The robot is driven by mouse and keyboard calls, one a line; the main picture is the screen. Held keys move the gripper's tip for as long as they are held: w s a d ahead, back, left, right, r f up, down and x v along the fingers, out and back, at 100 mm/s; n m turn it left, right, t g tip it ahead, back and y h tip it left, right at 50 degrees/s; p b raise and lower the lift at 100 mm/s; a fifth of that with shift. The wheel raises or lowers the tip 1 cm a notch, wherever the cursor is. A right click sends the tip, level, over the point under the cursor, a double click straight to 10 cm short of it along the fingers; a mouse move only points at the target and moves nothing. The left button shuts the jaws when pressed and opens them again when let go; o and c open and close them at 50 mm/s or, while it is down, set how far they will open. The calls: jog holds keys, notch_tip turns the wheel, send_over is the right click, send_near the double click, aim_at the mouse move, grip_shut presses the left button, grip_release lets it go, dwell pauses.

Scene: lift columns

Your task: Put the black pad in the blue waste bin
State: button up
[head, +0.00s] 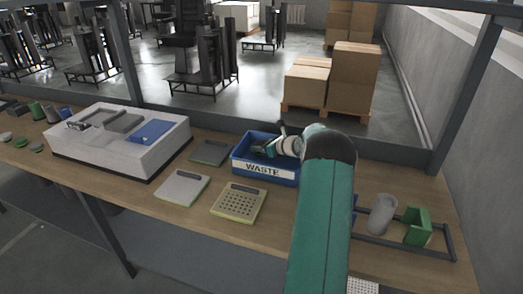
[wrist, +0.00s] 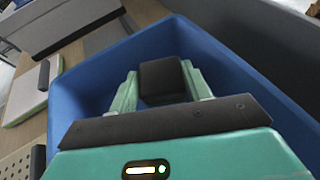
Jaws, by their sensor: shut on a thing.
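The blue waste bin (head: 266,175), marked WASTE, stands on the wooden bench, and its blue walls also fill much of the wrist view (wrist: 78,92). My gripper (wrist: 160,85) is shut on a black block-shaped piece (wrist: 160,78), which I take to be the black pad. The piece is between the two green fingers, over the bin's inside in the wrist view. I cannot tell how far it is above the bin floor. In the head view my gripper (head: 268,148) is at the bin's opening, and my arm hides part of the bin's right side.
A white fixture box (head: 115,160) with a blue plate stands to the left. Flat panels (head: 180,187) and a yellowish keypad-like piece (head: 238,204) lie before the bin. A dark frame with a grey cylinder (head: 382,213) and green bracket (head: 417,227) is at the right. A rail runs behind the bin.

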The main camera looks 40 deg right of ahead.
jog(key=shift+a+f, duration=0.1)
jog(key=shift+f, duration=0.85)
jog(key=shift+f, duration=0.2)
jog(key=o, duration=1.2)
